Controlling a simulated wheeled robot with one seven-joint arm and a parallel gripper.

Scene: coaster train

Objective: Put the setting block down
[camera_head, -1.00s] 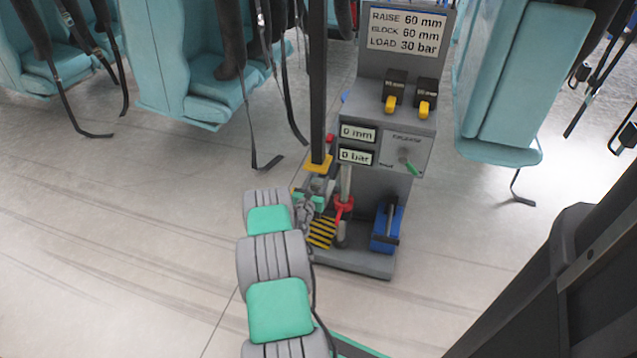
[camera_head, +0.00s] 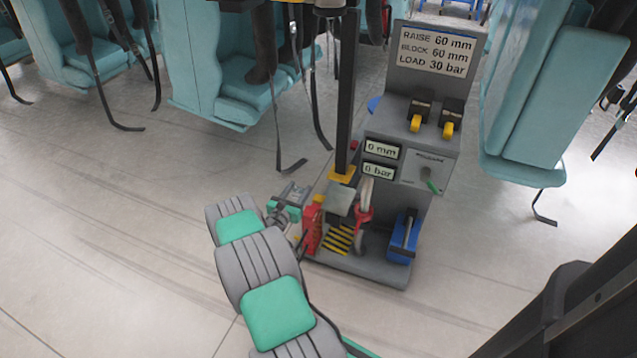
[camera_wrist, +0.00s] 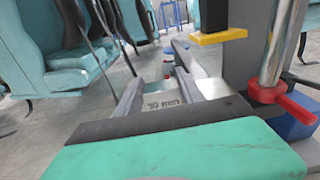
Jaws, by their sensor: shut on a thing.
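My gripper (camera_head: 290,198) is just left of the press stand, near floor level. In the wrist view its two grey fingers (camera_wrist: 158,88) are shut on the setting block (camera_wrist: 163,101), a small pale block with dark lettering that seems to end in "mm"; I cannot read the number surely. In the head view the block is too small to tell apart from the fingers. Under the yellow foot (camera_head: 342,175) of the dark post is a bare grey plate (camera_head: 340,200), to the right of my gripper. I cannot tell whether the block touches anything beneath.
The grey stand (camera_head: 385,268) carries a sign, "0 mm" and "0 bar" displays, a green-tipped lever (camera_head: 431,186), a red collar (camera_head: 364,214) and a blue holder (camera_head: 402,238). A red part (camera_head: 312,228) stands close to my gripper. Teal seats line the back. Floor at left is clear.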

